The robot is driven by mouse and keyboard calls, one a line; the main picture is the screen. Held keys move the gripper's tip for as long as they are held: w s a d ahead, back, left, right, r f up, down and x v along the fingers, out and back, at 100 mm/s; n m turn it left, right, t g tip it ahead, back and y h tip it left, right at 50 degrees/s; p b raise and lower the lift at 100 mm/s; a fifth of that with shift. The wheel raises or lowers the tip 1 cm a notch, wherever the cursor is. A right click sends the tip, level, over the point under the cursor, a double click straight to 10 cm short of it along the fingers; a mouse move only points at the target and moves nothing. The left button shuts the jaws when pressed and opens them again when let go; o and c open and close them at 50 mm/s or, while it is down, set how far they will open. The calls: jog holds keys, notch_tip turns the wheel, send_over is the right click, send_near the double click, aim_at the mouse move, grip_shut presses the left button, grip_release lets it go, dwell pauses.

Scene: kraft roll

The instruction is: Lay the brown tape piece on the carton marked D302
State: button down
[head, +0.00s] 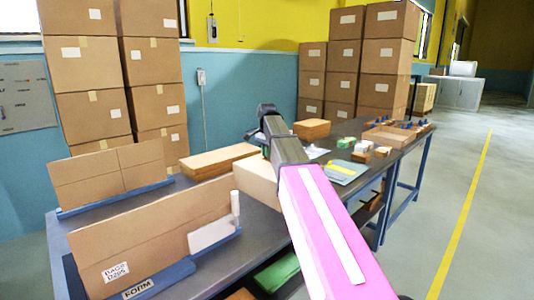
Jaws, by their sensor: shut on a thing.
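My arm reaches over the long dark table, and the dark end with my gripper (256,137) is near the table's middle. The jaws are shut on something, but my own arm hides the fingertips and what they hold. I cannot make out the brown tape piece. The near upright carton (165,235) has a white label (116,271) that seems to read D205. A second upright carton (108,178) stands behind it with no readable label. I cannot find the marking D302. A closed carton (258,181) sits partly behind my arm.
The dark table (262,235) has blue holders under the upright cartons. A white cylinder (235,208) stands beside the near one. A long flat carton (219,160), a board with a yellow strip (341,168), small boxes and an open tray (388,137) lie farther back. Stacked boxes line the wall.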

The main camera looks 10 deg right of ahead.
jog(key=shift+f, duration=0.15)
dwell(0.5)
jog(key=c, duration=0.7)
grip_release()
jog(key=shift+r, duration=3.55)
jog(key=shift+s, duration=0.1)
